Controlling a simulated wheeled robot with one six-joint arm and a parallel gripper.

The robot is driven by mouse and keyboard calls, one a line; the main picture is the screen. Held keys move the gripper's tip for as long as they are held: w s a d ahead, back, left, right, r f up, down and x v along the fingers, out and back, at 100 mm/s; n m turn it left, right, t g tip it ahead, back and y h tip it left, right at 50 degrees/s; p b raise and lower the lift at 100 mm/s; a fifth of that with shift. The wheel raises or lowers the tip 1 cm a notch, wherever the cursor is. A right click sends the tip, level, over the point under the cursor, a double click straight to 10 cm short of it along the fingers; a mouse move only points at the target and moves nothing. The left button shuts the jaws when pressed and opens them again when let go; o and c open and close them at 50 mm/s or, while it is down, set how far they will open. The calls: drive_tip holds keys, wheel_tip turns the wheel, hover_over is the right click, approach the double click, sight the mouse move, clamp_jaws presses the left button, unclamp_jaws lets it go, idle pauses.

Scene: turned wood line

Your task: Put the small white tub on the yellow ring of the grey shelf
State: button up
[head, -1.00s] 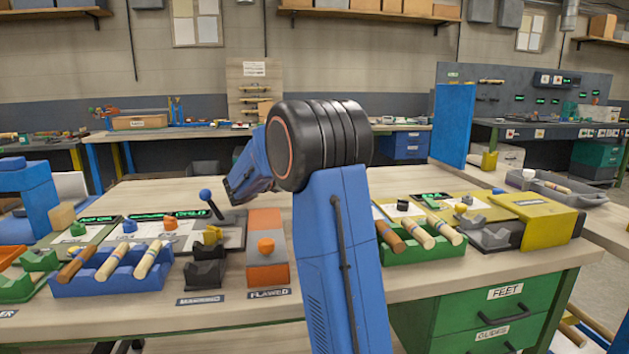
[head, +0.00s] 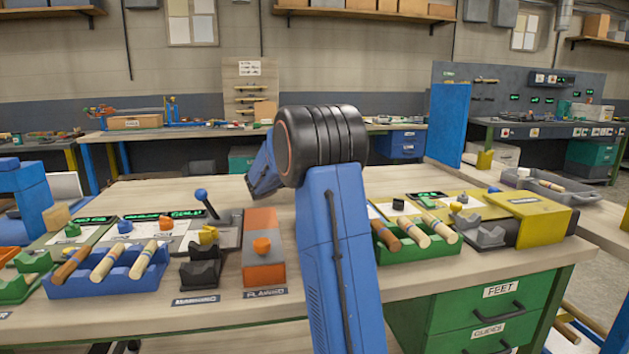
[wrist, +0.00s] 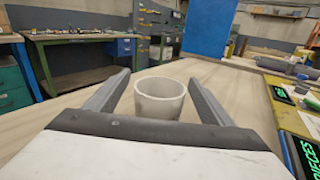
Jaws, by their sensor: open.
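A small white tub (wrist: 160,102) stands upright on the wooden bench top in the wrist view, with its open rim up. My gripper (wrist: 160,78) is open, with one grey finger on each side of the tub. I cannot tell whether either finger touches it. In the head view the tub and my gripper are hidden behind my blue arm. I cannot make out a grey shelf with a yellow ring in either view.
The bench top (head: 150,192) is clear behind my arm. A green tray (head: 420,254) of turned pieces and a yellow block (head: 542,215) are to the right. A blue tray (head: 108,283) and an orange block (head: 263,270) are to the left. A blue panel (head: 448,125) stands behind.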

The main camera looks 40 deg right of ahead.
drive_tip(key=c, duration=1.2)
drive_tip(key=shift+r, duration=0.1)
wheel_tip(320, 180, up, 10)
drive_tip(key=shift+f, duration=0.1)
